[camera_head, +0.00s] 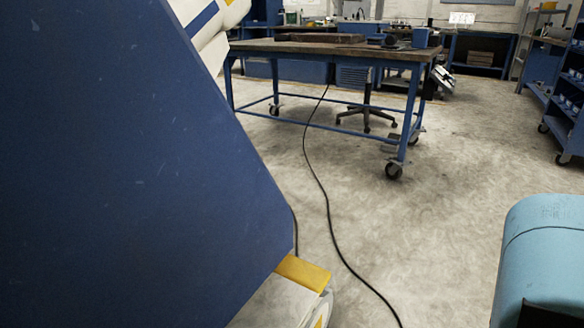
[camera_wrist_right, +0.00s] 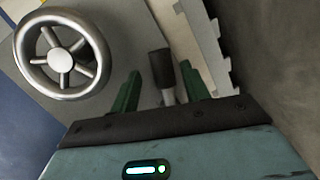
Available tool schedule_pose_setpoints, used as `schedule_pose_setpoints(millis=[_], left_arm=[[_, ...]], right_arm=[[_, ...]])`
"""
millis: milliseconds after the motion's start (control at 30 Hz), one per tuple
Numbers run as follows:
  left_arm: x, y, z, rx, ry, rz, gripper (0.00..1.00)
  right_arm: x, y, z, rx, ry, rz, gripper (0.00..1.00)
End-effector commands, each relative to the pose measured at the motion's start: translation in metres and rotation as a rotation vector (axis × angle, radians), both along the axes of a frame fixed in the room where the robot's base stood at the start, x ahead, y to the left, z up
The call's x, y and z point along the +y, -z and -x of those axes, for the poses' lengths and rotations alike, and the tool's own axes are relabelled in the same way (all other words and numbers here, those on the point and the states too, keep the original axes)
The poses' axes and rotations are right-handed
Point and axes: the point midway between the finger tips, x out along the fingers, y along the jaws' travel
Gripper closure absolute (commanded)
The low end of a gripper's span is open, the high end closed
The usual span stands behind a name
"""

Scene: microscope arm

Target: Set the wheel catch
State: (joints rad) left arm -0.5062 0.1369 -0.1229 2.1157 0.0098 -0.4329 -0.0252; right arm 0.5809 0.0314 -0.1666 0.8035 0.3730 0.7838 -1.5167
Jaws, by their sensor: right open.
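A spoked metal handwheel (camera_wrist_right: 62,60) is at the upper left of the right wrist view, on a grey panel (camera_wrist_right: 118,28). To its right is a small black-handled part (camera_wrist_right: 161,66) on a short metal stem, which looks like the catch. My right gripper (camera_wrist_right: 160,80) is open, with its two green fingers on either side of this part in the picture. I see no clear contact, and cannot tell how deep the part lies between the fingers. The wheel and catch are not visible in the head view, and neither gripper shows there.
A large blue panel (camera_head: 130,170) fills the left of the head view, with a yellow piece (camera_head: 303,273) at its lower edge. A wheeled workbench (camera_head: 330,50) stands behind. A black cable (camera_head: 325,200) crosses the otherwise open floor. A notched pale strip (camera_wrist_right: 205,45) lies right of the catch.

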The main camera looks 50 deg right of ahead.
Motion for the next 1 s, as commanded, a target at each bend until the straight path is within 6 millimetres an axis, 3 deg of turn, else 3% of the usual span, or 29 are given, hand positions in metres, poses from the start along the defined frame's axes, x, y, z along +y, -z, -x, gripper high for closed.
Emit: schedule_pose_setpoints(millis=[133, 467, 733, 1000], left_arm=[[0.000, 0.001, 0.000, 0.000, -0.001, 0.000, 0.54], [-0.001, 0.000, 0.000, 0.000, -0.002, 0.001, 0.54], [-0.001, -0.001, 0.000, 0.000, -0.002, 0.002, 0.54], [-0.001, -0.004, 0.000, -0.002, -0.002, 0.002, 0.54]], right_arm=[[0.000, 0.001, 0.000, 0.000, 0.000, 0.000, 0.57], [0.000, 0.000, 0.000, -0.001, 0.001, -0.001, 1.00], [0.000, -0.002, 0.000, -0.005, 0.004, 0.020, 1.00], [-0.001, -0.015, -0.001, -0.024, 0.010, 0.231, 1.00]])
